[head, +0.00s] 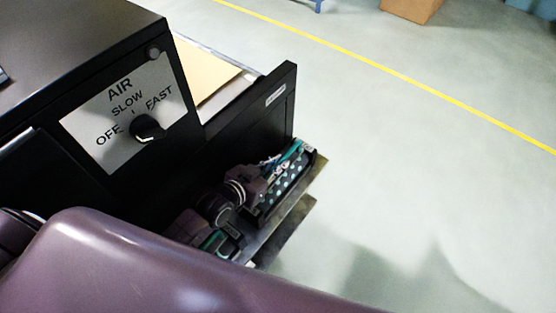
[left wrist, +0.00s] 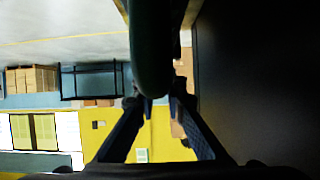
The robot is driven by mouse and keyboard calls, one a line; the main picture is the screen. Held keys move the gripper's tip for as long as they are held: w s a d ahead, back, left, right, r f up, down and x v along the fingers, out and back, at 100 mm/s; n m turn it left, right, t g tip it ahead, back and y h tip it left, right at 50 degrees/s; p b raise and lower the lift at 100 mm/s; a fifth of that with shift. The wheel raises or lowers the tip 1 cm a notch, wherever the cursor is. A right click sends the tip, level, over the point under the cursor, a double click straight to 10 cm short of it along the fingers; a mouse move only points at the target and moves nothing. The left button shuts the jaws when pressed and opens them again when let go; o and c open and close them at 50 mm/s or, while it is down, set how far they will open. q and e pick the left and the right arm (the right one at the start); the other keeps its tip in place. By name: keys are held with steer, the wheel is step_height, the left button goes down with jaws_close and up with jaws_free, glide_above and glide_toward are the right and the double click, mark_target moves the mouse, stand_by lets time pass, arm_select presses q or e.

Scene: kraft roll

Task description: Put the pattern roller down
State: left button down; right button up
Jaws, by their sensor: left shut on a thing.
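My left gripper (head: 272,172) is low beside the black machine's front in the head view, partly hidden by my own wrist. In the left wrist view the left gripper (left wrist: 160,103) is shut on a dark green rounded piece, which I take for the pattern roller (left wrist: 151,45). It runs from the fingertips to the top edge of that view. Its far end is out of frame. In the head view I cannot clearly separate the roller from the gripper parts. Whether it touches anything is not clear. My right gripper is not in view.
A black machine (head: 70,50) with an AIR dial (head: 147,128) fills the left. Its black side panel (head: 250,115) stands close to my left gripper. A flat metal ledge (head: 295,215) lies under the gripper. Open grey floor with a yellow line (head: 400,75) lies to the right.

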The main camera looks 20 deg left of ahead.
arm_select(q)
steer(key=shift+w+r, duration=0.15)
steer(key=shift+r, duration=0.05)
steer(key=c, duration=2.3)
jaws_free()
steer(key=shift+f, duration=0.3)
steer(key=shift+c, duration=0.2)
steer(key=o, duration=0.4)
steer(key=shift+s, duration=0.2)
steer(key=shift+c, duration=0.2)
steer(key=shift+r, duration=0.1)
steer(key=v, duration=1.2)
